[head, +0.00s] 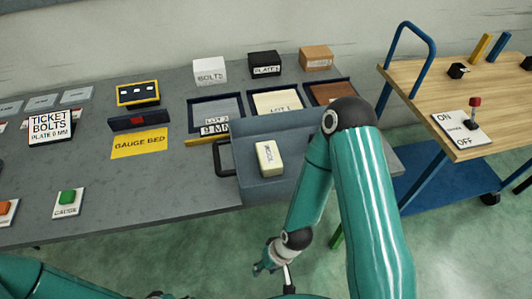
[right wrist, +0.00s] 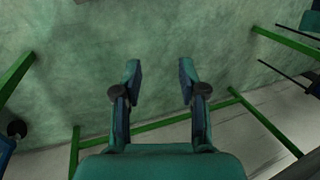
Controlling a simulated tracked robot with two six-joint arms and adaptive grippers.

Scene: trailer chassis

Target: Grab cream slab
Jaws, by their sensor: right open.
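A cream slab (head: 278,103) lies flat in a dark-rimmed tray marked LOT 1 at the back of the grey table. A smaller cream block (head: 269,158) with a dark label sits in the blue-grey bin in front of it. My right gripper (head: 264,266) is low in front of the table, apart from both. In the right wrist view my right gripper (right wrist: 159,76) is open and empty, over green floor. Only part of my left arm shows at the bottom left; its gripper is out of view.
The blue-grey bin (head: 225,180) has a dark handle on its left. Trays with a grey plate (head: 216,112) and a brown plate (head: 331,93) flank the cream slab. White, black and brown boxes stand behind. A wooden-topped cart (head: 425,85) is at right.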

